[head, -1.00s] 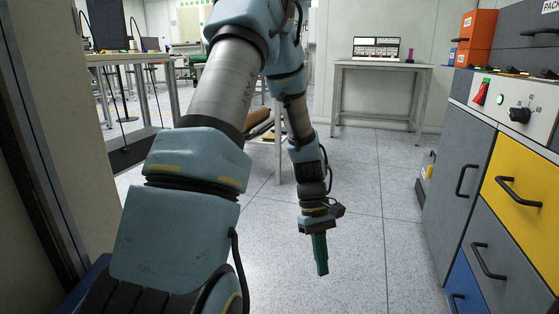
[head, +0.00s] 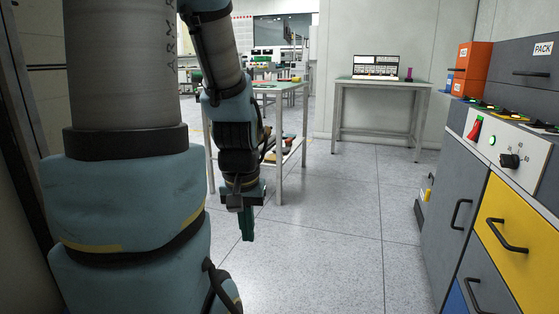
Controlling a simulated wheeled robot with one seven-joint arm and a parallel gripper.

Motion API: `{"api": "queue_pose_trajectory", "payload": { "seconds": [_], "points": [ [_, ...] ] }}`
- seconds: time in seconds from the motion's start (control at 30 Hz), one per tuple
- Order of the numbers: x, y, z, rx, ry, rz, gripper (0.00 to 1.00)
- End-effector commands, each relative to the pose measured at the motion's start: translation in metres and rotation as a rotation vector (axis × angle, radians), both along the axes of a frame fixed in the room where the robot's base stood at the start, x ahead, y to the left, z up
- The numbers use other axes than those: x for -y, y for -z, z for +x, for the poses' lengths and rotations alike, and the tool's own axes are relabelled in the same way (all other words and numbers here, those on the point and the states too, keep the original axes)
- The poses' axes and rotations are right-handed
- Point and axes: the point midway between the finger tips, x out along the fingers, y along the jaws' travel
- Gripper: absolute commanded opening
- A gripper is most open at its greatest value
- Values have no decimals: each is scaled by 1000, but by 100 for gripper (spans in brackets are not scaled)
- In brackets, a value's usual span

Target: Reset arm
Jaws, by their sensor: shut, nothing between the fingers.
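My arm stands large in the left half of the head view. Its blue and grey links bend over at the top and hang down. My gripper (head: 247,236) points straight down at the arm's end, with its green fingers together. It is shut and empty, over bare floor. It hangs in front of a light table, touching nothing that I can see.
A workbench with drawers (head: 480,215) stands close on the right, with a control panel (head: 500,140) and orange bins (head: 470,68). A table (head: 291,88) stands behind my gripper. Another table (head: 385,83) stands by the back wall. The middle floor (head: 340,240) is clear.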

Motion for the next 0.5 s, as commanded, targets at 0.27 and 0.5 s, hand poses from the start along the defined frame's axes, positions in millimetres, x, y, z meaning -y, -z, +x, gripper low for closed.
{"api": "queue_pose_trajectory", "payload": {
  "seconds": [0.27, 0.5],
  "points": [
    [0, -97, 0, -1, -1, 0, 0],
    [0, -173, 0, -1, -1, 0, 0]
  ]
}}
